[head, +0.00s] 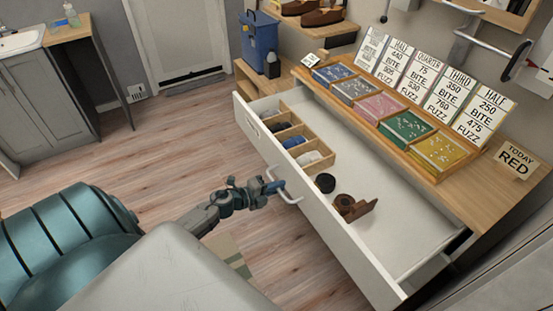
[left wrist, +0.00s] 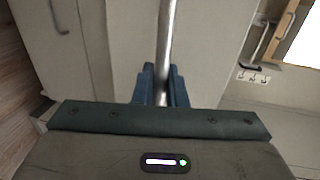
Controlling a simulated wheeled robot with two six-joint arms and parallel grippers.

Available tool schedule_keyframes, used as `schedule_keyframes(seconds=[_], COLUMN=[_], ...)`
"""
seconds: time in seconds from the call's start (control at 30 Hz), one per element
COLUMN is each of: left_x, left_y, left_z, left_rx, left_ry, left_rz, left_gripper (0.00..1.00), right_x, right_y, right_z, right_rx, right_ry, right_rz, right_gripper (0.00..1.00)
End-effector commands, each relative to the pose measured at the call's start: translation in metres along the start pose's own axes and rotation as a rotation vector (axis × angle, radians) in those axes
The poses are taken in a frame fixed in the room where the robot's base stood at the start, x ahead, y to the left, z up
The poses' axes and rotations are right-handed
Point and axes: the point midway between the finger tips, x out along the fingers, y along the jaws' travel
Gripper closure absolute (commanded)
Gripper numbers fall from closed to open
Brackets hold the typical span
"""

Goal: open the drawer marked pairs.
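A wide white drawer (head: 335,228) stands pulled out from under the wooden counter, its inside showing. A small label plate (head: 253,127) is on its front at the left; I cannot read it. My left gripper (head: 276,187) is at the drawer's metal bar handle (head: 291,198). In the left wrist view, the handle bar (left wrist: 164,45) runs between the blue fingers (left wrist: 161,88), which are closed on it. The drawer holds a wooden divider box (head: 318,146) with dark and pale rolled bundles, a black roll (head: 325,182) and brown items (head: 352,206). My right gripper is not in view.
The counter (head: 490,192) above carries several coloured trays, price cards and a sign reading "TODAY RED" (head: 517,163). A blue bin (head: 260,42) stands beyond the drawer's far end. Wooden floor (head: 185,140) is clear left of the drawer.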

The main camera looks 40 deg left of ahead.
Motion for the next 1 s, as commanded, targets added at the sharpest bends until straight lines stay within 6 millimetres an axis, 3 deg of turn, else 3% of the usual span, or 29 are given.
schedule_keyframes(seconds=[0.03,0.1,0.47,1.0], left_x=[0.000,0.000,-0.004,-0.080], left_y=[0.000,0.000,0.001,0.004], left_z=[0.000,0.000,0.000,0.000], left_rx=[0.000,0.000,0.002,0.002], left_ry=[0.001,0.001,0.000,0.002], left_rz=[0.000,0.000,0.001,0.004], left_gripper=[0.83,0.71,0.71,0.71], right_x=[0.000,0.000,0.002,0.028], right_y=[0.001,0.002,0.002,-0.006], right_z=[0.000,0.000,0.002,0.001], right_rx=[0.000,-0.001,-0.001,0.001], right_ry=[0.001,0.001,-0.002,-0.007], right_rz=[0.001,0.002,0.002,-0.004], right_gripper=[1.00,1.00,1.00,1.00])
